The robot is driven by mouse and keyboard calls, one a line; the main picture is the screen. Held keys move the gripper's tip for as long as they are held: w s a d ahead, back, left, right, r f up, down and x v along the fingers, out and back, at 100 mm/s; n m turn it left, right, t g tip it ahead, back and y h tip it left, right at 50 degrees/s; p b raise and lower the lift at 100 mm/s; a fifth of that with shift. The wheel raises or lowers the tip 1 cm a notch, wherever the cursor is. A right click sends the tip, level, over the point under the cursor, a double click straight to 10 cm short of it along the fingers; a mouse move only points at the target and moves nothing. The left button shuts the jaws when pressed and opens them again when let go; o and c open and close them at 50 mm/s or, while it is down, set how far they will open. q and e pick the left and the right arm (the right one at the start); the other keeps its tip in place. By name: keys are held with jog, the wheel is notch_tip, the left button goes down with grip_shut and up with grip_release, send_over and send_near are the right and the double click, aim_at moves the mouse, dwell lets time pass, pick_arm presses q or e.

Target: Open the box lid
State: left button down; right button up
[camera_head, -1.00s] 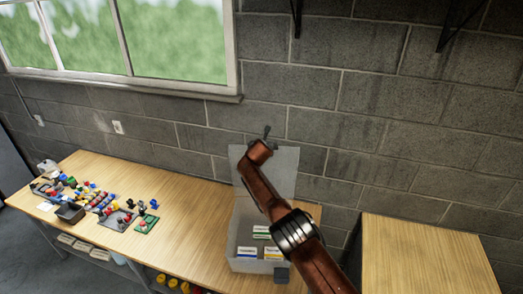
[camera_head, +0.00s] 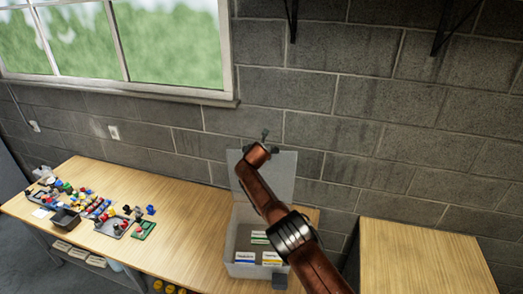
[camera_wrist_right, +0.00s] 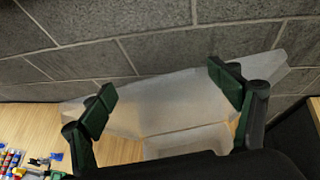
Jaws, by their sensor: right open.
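The box (camera_head: 243,240) is translucent grey and stands on the wooden table below my right arm. Its lid (camera_head: 284,172) stands raised at the back, near the block wall, and the box interior is exposed. Several small labelled packets (camera_head: 259,237) lie inside. My right gripper (camera_head: 264,138) is above the lid's top edge in the head view, small and partly hidden by the wrist. In the right wrist view its two green-padded fingers (camera_wrist_right: 165,95) are wide apart, with the lid (camera_wrist_right: 165,105) showing beyond and between them. Contact cannot be told. My left gripper is not in view.
The wooden table (camera_head: 185,215) has a clear stretch left of the box. Small coloured parts, a green board (camera_head: 144,230) and a dark bin (camera_head: 66,218) lie at the far left. Another wooden surface (camera_head: 420,258) is at right. The block wall (camera_head: 330,90) is close behind.

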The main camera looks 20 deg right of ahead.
jog(key=v, duration=1.2)
dwell(0.6)
